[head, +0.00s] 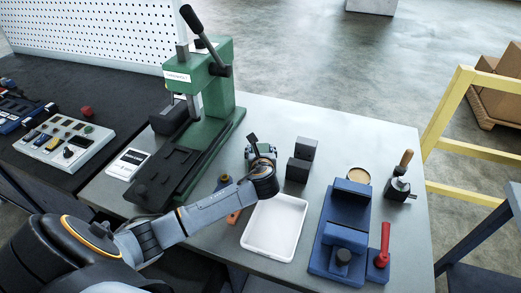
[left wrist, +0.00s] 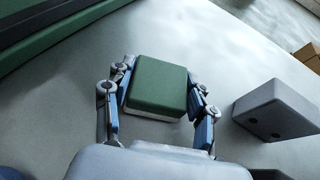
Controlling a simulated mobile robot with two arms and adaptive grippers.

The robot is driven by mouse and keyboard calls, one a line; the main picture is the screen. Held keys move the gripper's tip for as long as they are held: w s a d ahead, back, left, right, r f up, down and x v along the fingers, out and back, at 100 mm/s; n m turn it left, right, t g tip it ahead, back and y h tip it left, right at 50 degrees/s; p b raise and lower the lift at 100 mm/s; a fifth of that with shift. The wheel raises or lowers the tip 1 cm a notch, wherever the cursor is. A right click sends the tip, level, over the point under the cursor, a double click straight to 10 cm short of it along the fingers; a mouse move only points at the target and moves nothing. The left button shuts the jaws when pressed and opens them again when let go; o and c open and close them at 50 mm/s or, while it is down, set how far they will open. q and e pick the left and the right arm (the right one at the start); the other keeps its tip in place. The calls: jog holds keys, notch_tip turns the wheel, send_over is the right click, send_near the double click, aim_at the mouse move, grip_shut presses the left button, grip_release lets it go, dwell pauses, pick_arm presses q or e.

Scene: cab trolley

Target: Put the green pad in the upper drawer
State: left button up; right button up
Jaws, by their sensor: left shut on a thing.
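The green pad (left wrist: 158,85) is a rounded square block with a pale underside, between the two fingers of my left gripper (left wrist: 162,78) in the left wrist view. The gripper is shut on it, with a finger at each side. In the head view my left gripper (head: 261,152) is over the grey table between the green press and the dark blocks, and its own wrist hides most of the pad. I cannot tell whether the pad touches the table. No drawer can be made out in either view. My right gripper is not in view.
A green lever press (head: 218,95) stands to the left. Two dark blocks (head: 299,168) sit just right of the gripper. A white tray (head: 275,228) lies in front, with a blue vise-like fixture (head: 342,236) to its right. A yellow rail (head: 446,110) stands beyond the table's right edge.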

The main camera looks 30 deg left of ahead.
pick_arm(q)
jog(key=shift+f, duration=0.1)
jog(key=o, duration=1.2)
jog(key=shift+c, duration=0.2)
